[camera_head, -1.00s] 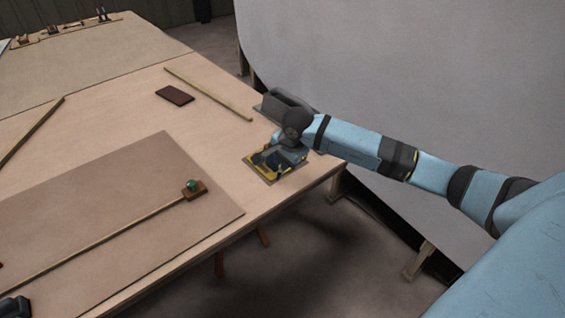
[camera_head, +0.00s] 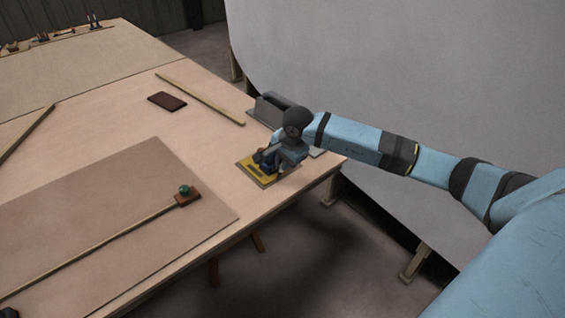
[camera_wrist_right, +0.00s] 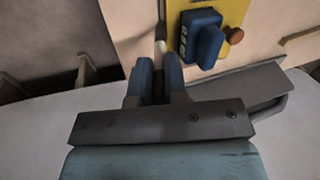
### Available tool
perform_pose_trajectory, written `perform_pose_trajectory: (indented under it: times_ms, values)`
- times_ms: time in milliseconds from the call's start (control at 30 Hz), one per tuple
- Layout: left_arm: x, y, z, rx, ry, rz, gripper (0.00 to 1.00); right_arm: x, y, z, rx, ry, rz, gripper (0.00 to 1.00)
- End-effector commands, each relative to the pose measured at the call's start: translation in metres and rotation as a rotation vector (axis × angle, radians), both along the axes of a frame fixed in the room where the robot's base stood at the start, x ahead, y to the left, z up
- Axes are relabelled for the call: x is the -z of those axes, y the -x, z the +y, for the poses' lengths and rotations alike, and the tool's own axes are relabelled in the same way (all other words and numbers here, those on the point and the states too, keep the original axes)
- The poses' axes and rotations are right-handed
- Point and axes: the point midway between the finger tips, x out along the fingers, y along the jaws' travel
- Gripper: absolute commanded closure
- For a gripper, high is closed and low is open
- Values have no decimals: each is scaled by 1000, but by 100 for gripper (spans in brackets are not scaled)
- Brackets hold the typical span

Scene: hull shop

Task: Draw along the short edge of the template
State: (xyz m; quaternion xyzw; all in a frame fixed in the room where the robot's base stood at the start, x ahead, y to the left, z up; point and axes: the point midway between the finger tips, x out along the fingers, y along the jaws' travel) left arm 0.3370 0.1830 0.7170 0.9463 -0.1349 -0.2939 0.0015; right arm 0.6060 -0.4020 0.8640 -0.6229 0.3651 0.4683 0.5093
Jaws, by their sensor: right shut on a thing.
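A yellow plate (camera_head: 255,173) with a grey border lies flat near the table's right-hand edge; it looks like the template. In the right wrist view the yellow plate (camera_wrist_right: 233,12) carries a blue block (camera_wrist_right: 208,40) and an orange-brown knob (camera_wrist_right: 235,36). My right gripper (camera_head: 272,158) is over the plate's right part and hides some of it. In the wrist view my right gripper (camera_wrist_right: 160,64) is shut on a thin, pale-tipped stick (camera_wrist_right: 160,46), beside the yellow plate. Whether its tip touches the table is unclear. My left gripper is out of view.
A big grey hull surface (camera_head: 400,80) stands beyond the table.

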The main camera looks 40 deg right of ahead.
Motion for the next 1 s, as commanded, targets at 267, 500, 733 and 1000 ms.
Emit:
perform_pose_trajectory:
  times_ms: [267,500,733,1000]
  values:
    - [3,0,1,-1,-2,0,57,1,0,-7,0,1,2,100]
    - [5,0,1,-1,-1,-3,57,1,-1,-14,1,2,1,100]
    - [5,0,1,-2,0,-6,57,1,-1,-18,0,0,1,100]
    - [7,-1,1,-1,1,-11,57,1,-2,-26,0,1,0,100]
